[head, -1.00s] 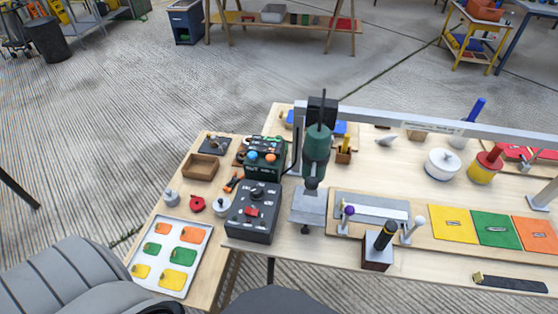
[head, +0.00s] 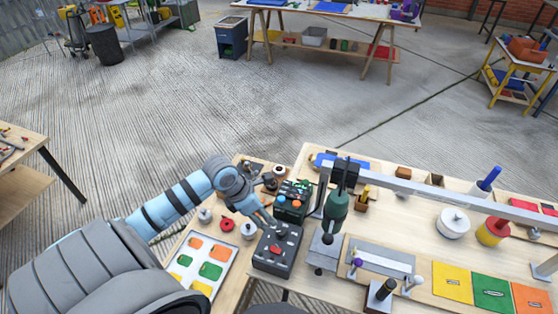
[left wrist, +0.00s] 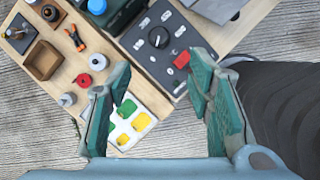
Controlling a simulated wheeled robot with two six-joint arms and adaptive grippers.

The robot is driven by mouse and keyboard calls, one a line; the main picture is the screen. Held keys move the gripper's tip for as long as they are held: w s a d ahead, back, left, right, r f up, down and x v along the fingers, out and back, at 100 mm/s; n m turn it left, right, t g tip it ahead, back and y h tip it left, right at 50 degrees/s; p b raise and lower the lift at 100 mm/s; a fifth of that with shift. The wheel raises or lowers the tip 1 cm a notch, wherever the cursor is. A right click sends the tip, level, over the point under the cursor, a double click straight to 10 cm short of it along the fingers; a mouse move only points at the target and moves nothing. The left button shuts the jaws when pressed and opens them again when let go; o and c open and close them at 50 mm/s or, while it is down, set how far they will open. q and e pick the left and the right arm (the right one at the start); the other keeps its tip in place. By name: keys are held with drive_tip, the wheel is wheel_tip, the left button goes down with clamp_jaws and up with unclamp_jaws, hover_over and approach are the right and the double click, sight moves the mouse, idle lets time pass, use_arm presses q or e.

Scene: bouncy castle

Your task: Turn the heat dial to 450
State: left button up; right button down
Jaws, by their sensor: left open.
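The heat dial is a round black knob on a dark grey control box (head: 272,262). My left gripper (head: 270,223) is at the box's far left edge, close to the dial. In the left wrist view my left gripper (left wrist: 160,66) is open and empty, its green-padded fingers wide apart. The dial shows beyond the gap between the fingertips, apparently not touched. My right gripper is not in view.
A green box with coloured knobs (head: 293,201) stands just behind the control box. A green press (head: 336,208) stands close on its right. A white tray with coloured cards (head: 204,262) lies to the left. A red tape roll (head: 227,225) and a wooden tray (left wrist: 41,60) are nearby.

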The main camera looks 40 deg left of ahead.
sight(281, 231)
use_arm(q)
drive_tip(key=b+x, duration=0.4)
drive_tip(key=x, duration=0.9)
drive_tip(key=shift+w+f, duration=0.2)
drive_tip(key=shift+f, duration=0.15)
clamp_jaws()
